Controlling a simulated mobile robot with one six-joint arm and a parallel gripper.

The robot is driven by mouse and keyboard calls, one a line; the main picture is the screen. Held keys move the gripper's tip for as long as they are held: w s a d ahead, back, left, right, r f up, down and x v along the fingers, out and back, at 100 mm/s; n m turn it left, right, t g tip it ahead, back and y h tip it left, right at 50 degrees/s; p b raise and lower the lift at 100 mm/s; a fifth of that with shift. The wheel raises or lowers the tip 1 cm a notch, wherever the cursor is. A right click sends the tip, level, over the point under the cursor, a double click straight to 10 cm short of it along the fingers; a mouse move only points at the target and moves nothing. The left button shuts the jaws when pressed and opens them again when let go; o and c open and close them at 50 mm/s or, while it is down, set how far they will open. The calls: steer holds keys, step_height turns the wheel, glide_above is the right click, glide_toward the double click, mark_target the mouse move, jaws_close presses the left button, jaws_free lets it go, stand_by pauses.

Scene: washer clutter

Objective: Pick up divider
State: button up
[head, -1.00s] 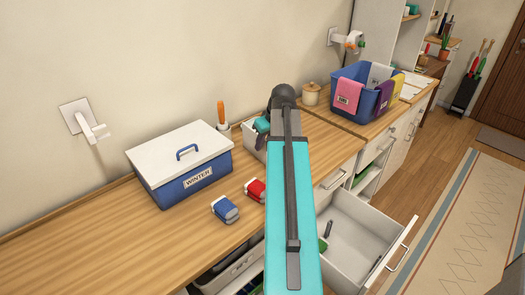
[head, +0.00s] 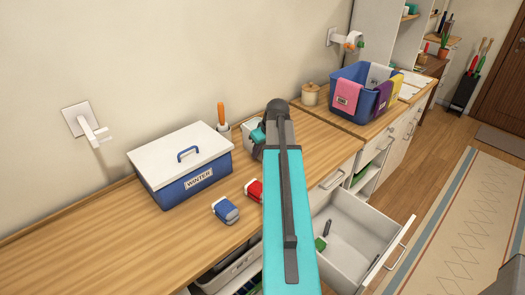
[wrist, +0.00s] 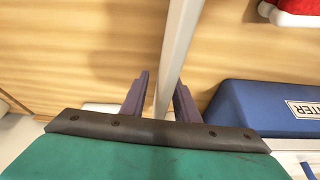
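A thin pale grey bar, seen edge-on in the wrist view, looks like the divider (wrist: 183,40). It runs from the top edge down between the two purple fingers of my gripper (wrist: 163,82). The fingers are apart, with a gap to the bar on the left side; the right finger is very close to it, and I cannot tell if it touches. The lower end of the bar is hidden behind the gripper's dark front edge. In the head view my arm hides most of the gripper and the divider.
The blue WINTER box (head: 190,180) with a white lid stands on the wooden counter (head: 90,245). Blue (head: 225,210) and red (head: 254,189) small items lie beside it. A pale bin (head: 246,131) is partly behind my arm. An open drawer (head: 360,235) is at right.

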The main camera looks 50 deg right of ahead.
stand_by(0.5)
jaws_close()
steer(key=shift+r, duration=0.1)
steer(key=shift+r+b, duration=0.7)
steer(key=shift+r, duration=0.65)
steer(key=shift+s+d+r, duration=0.1)
steer(key=shift+d+r, duration=0.1)
steer(key=shift+r, duration=0.05)
steer(key=s+d+r+b, duration=0.1)
steer(key=s+d+b, duration=0.3)
steer(key=s+d, duration=0.6)
steer(key=shift+s+d+r, duration=0.3)
steer(key=shift+s+d, duration=0.1)
steer(key=shift+s, duration=0.25)
